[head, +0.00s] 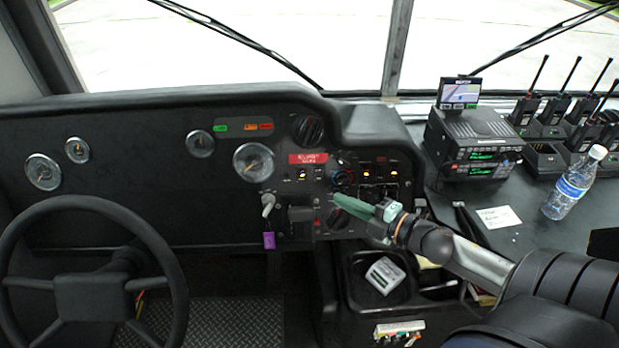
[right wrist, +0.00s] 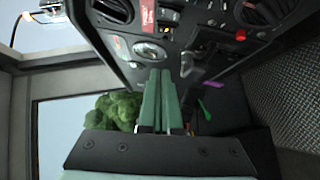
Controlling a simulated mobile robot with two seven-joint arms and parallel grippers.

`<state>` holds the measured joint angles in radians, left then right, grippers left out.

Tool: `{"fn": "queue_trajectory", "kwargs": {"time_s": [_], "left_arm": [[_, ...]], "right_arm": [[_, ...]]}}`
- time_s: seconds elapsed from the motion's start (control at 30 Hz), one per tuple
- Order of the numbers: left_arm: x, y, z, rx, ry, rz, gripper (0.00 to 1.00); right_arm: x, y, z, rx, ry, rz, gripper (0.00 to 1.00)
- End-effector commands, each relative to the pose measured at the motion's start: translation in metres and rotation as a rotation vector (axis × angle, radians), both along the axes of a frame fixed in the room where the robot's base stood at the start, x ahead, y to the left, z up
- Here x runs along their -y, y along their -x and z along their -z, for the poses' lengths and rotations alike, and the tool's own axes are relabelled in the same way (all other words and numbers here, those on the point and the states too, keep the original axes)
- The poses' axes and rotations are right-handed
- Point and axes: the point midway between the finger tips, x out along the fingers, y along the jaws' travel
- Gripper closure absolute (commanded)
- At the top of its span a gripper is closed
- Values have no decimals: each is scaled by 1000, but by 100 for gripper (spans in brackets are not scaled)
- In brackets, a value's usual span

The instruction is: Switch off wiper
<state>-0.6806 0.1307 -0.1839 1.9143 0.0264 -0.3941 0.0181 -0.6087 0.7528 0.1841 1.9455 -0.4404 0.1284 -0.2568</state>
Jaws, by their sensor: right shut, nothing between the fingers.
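The dashboard control panel (head: 285,205) carries several rocker switches, some with amber lights, such as the lit pair (head: 310,174) under a red label and another pair (head: 373,174) to the right. I cannot read which control is the wiper's. Round knobs (head: 307,130) sit above and a dark knob (head: 338,218) below. Two wiper arms (head: 240,42) (head: 545,37) cross the windshield. My right gripper (head: 338,201), with green fingers, is shut and empty in front of the panel's lower right. The right wrist view shows its fingers (right wrist: 160,72) together, pointing toward the panel. My left gripper is out of view.
The steering wheel (head: 93,285) is at the lower left. A radio (head: 470,145), walkie-talkies (head: 555,105) and a water bottle (head: 574,183) stand on the right counter. Below my gripper is an open tray (head: 350,290).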

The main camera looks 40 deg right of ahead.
Motion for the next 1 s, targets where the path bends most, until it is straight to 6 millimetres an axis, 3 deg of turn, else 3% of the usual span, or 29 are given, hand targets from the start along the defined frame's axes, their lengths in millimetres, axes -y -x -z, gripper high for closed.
{"fn": "queue_trajectory", "kwargs": {"time_s": [0.83, 1.0], "left_arm": [[1, 0, 4, -2, 0, 2, 50], [2, -1, 6, -3, 1, 4, 50]], "right_arm": [[-24, -96, 14, 3, -1, 2, 100], [-11, -114, 21, 1, 0, 3, 100]]}}
